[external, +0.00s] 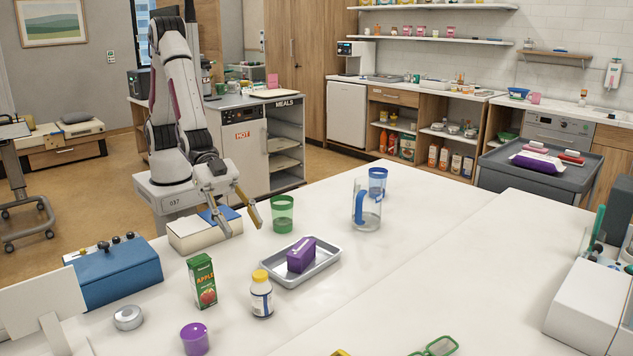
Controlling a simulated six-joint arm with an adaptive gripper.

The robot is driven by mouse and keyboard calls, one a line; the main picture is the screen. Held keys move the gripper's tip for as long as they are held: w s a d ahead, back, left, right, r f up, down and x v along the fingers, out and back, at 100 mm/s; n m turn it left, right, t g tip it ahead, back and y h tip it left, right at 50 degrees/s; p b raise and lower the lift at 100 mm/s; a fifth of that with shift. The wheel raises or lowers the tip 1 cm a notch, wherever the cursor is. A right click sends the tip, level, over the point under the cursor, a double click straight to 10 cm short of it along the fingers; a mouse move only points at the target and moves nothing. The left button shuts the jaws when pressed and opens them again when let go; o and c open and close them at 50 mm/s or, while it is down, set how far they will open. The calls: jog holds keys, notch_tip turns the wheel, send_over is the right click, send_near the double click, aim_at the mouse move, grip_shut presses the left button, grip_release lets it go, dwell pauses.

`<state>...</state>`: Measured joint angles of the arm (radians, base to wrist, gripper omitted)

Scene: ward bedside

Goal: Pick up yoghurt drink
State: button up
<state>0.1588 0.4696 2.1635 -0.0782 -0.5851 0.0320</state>
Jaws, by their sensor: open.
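The likely yoghurt drink is a small white bottle (261,294) with a yellow cap and a dark blue label. It stands upright on the white table, just in front of a metal tray (326,271). A purple carton (301,255) lies in that tray; its print is too small to read. My gripper (243,224) is open and empty, pointing down over the table's far left part. It is behind and to the left of the bottle and the tray, apart from both, near a cream box with a blue part (190,236).
A green and red apple juice carton (202,282) stands left of the bottle. A purple cup (195,339) and a round metal tin (127,318) are nearer. A green cup (283,214) and a clear jug (367,212) stand behind the tray.

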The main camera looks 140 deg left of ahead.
jog(key=t, duration=0.1)
send_near(257, 271)
jog(key=shift+w+a+f, duration=0.2)
jog(key=shift+w+f, duration=0.5)
jog(key=shift+w, duration=0.2)
jog(key=shift+w, duration=0.1)
jog(key=shift+x, duration=1.2)
jog(key=shift+d+x, duration=0.15)
jog(key=shift+x, duration=1.15)
jog(key=shift+d+x, duration=0.1)
jog(key=shift+x, duration=1.25)
jog(key=shift+r, duration=0.15)
grip_shut()
